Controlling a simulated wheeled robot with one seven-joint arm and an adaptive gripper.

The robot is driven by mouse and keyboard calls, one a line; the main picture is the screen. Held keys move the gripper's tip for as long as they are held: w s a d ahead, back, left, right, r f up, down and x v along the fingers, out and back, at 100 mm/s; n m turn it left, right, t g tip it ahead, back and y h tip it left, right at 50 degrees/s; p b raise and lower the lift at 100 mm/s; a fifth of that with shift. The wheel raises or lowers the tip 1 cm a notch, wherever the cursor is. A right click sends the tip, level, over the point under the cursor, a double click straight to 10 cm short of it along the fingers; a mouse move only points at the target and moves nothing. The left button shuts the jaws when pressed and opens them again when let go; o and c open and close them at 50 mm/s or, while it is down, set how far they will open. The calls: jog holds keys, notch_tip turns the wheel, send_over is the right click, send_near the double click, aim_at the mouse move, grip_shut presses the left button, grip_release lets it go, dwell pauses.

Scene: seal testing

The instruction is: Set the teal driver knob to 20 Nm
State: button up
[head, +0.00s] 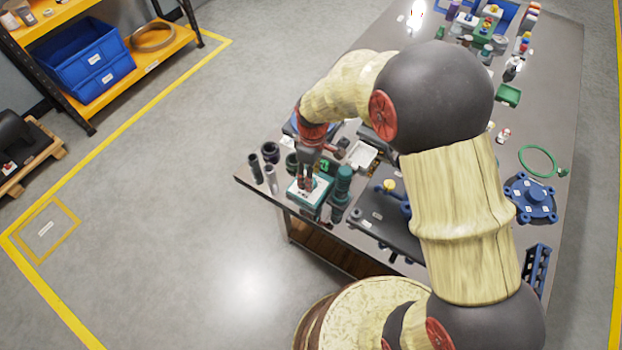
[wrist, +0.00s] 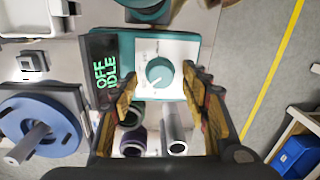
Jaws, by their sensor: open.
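The teal driver box (head: 309,190) stands near the table's front left corner, with a white dial plate on its face. In the wrist view the round teal knob (wrist: 159,72) sits on the white dial plate (wrist: 183,50), with a pale pointer mark toward its lower left. The dark display (wrist: 105,72) beside it reads "OFF IDLE". My gripper (wrist: 164,90) is open, with its fingertips to the left and right of the knob and apart from it. In the head view my gripper (head: 308,182) is over the box and hides part of it. The dial's numbers are too small to read.
Dark and grey cylinders (head: 271,178) stand left of the box, and teal bottle-like parts (head: 342,183) stand close on its right. A blue flanged disc (wrist: 40,128) lies nearby in the wrist view.

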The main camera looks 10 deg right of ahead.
jog(key=shift+f, duration=0.65)
jog(key=c, duration=0.3)
jog(key=c, duration=0.8)
jog(key=shift+c, duration=0.3)
